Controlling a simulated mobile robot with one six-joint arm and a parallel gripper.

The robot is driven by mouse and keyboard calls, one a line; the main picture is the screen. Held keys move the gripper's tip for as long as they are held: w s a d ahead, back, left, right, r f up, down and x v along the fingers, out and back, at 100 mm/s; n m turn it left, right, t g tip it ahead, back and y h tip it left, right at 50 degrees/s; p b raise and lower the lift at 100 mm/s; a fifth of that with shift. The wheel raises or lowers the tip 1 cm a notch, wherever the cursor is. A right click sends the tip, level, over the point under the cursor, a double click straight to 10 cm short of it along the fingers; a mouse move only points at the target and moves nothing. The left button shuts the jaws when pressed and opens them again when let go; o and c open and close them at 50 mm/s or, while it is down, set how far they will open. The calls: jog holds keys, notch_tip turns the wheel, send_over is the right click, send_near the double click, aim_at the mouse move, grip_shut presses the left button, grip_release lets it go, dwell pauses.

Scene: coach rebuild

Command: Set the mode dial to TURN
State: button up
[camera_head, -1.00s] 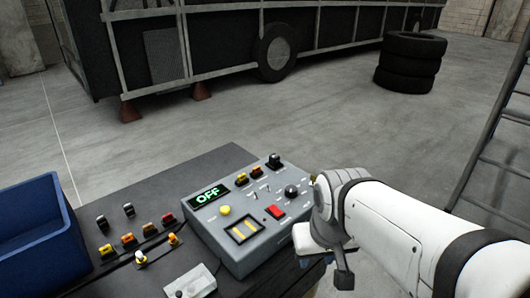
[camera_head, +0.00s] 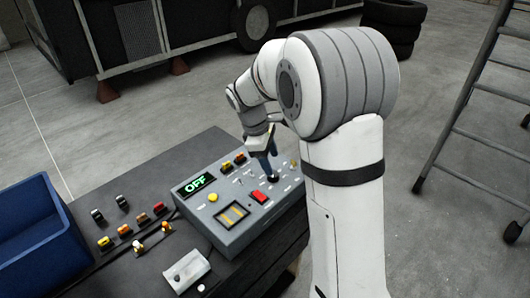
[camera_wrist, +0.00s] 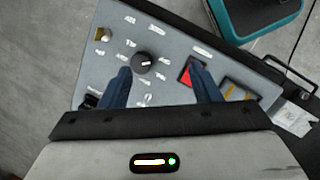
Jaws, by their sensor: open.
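The grey control box (camera_head: 222,232) sits on a dark bench, and its green display (camera_head: 194,183) reads OFF. In the wrist view a round black dial (camera_wrist: 143,62) stands on the panel with small labels around it, too blurred to read. My gripper (camera_head: 270,165) is over the right part of the panel, pointing down. In the wrist view my gripper (camera_wrist: 162,82) is open with two blue fingers apart. The dial shows in the gap, nearer the left finger and slightly beyond the tips. Contact with it cannot be told.
A red button (camera_head: 258,196) shows close to the right finger in the wrist view (camera_wrist: 192,72). A yellow button (camera_head: 213,197), a yellow-barred panel (camera_head: 232,214) and small switches share the box. A blue bin (camera_head: 40,235) stands left. A ladder (camera_head: 470,110) stands right.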

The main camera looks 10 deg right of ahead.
jog(key=w+f+n, duration=0.1)
jog(key=f, duration=0.2)
jog(key=w+d+f+n+p, duration=0.1)
jog(key=w+f, duration=0.1)
jog(key=f, duration=0.1)
jog(key=w+f+n+h+p, duration=0.1)
jog(key=f, duration=0.2)
jog(key=shift+w+d+f, duration=0.2)
jog(key=shift+d, duration=0.05)
jog(key=shift+c, duration=0.4)
jog(key=c, duration=0.9)
